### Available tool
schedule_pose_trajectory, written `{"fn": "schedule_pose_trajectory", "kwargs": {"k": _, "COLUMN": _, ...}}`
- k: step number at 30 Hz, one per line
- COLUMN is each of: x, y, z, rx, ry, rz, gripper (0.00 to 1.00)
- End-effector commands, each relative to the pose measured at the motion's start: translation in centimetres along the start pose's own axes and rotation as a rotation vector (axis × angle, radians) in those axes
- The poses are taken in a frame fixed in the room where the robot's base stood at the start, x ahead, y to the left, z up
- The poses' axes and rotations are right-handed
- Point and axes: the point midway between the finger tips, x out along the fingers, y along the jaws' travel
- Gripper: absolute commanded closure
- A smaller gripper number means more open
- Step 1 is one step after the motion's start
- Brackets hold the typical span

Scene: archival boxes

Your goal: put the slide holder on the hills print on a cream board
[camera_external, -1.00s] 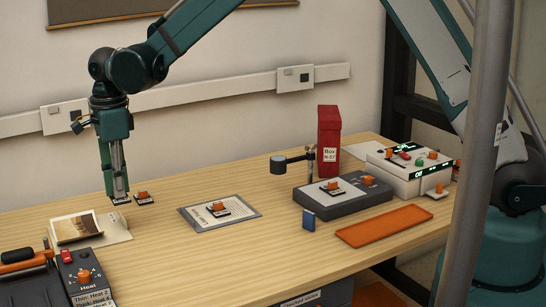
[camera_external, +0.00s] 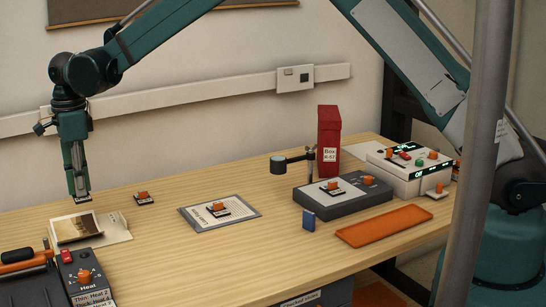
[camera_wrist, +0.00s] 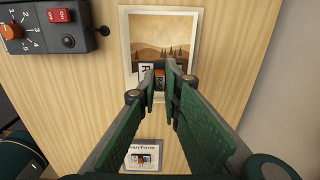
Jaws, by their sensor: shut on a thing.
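My gripper (camera_external: 82,196) is shut on a small slide holder (camera_external: 83,200), dark with a pale face. In the wrist view, the slide holder (camera_wrist: 159,83) shows orange between my fingertips (camera_wrist: 160,75), which partly hide it. The hills print (camera_external: 74,227), in brown tones, lies on a cream board (camera_external: 117,231) at the table's left. In the external view the held holder is just beyond the print's back edge, apparently raised. In the wrist view it overlaps the lower edge of the hills print (camera_wrist: 160,45); the exact gap is unclear.
Another slide holder (camera_external: 145,199) lies on the table to the right. A form sheet (camera_external: 190,215) bears one too. A heat control box (camera_external: 84,275) stands in front of the board. A grey light box (camera_external: 318,204) and orange tray (camera_external: 385,226) are farther right.

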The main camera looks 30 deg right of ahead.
Motion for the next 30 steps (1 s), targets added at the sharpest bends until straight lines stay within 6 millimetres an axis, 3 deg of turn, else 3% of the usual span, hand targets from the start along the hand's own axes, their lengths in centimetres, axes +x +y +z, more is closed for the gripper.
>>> {"fn": "schedule_pose_trajectory", "kwargs": {"k": 8, "x": 0.9, "y": 0.0, "z": 0.0, "rx": 0.000, "ry": 0.000, "rz": 0.000, "gripper": 1.00}}
{"fn": "schedule_pose_trajectory", "kwargs": {"k": 21, "x": 6.0, "y": 0.0, "z": 0.0, "rx": 0.000, "ry": 0.000, "rz": 0.000, "gripper": 1.00}}
{"fn": "schedule_pose_trajectory", "kwargs": {"k": 30, "x": 6.3, "y": 0.0, "z": 0.0, "rx": 0.000, "ry": 0.000, "rz": 0.000, "gripper": 1.00}}
